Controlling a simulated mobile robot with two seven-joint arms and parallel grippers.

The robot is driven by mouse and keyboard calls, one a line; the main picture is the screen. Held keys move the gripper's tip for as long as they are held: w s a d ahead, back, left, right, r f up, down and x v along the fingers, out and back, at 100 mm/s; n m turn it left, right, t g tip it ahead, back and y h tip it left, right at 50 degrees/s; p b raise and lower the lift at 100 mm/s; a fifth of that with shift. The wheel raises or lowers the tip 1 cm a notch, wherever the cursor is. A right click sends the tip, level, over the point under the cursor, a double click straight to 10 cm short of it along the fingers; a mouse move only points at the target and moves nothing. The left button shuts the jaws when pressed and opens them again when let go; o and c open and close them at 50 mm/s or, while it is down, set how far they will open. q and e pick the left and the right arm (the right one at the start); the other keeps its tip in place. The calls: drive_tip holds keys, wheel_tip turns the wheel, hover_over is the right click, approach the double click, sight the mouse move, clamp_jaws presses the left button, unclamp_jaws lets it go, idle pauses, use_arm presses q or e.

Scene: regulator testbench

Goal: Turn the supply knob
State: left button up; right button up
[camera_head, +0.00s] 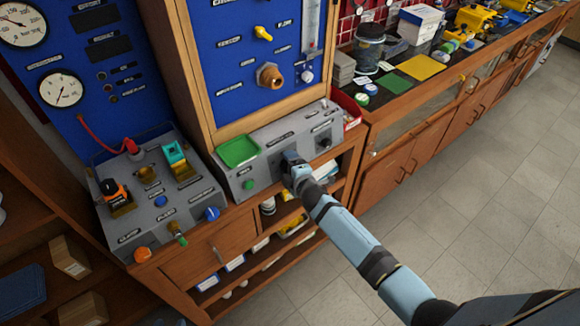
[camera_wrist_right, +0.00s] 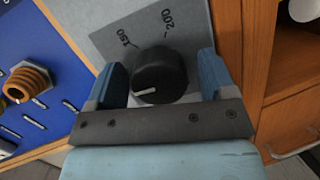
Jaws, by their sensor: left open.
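A round black knob (camera_wrist_right: 160,75) with a white pointer line sits on a grey panel marked 150 and 200 in the right wrist view. Its pointer points to the left and slightly down. My right gripper (camera_wrist_right: 162,85) has its two blue fingers on either side of the knob, with narrow gaps showing. In the head view my right gripper (camera_head: 291,162) is at the front of the grey sloped console (camera_head: 262,163) and hides this knob. The console's labels are too small to read, so I cannot confirm which is the supply knob. My left gripper is not in view.
A second black knob (camera_head: 323,142) is right of my gripper, and a green tray (camera_head: 238,151) is to its left. A blue panel (camera_head: 235,60) with a brass fitting (camera_head: 269,76) rises behind. A grey fixture board (camera_head: 158,190) stands at left. Open shelves lie below.

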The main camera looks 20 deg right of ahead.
drive_tip(key=b+v, duration=0.1)
drive_tip(key=v, duration=1.2)
drive_tip(key=shift+s, duration=0.4)
drive_tip(key=s+f+m+g, duration=0.2)
drive_tip(key=s+m, duration=0.5)
drive_tip(key=s, duration=0.4)
drive_tip(key=s+a+f+m+g+y, duration=0.1)
drive_tip(key=s+f+m+g, duration=0.1)
drive_tip(key=s+f+m, duration=0.2)
drive_tip(key=s+m, duration=0.3)
drive_tip(key=s, duration=0.3)
drive_tip(key=shift+s+f+m, duration=0.25)
drive_tip(key=shift+s+m, duration=0.15)
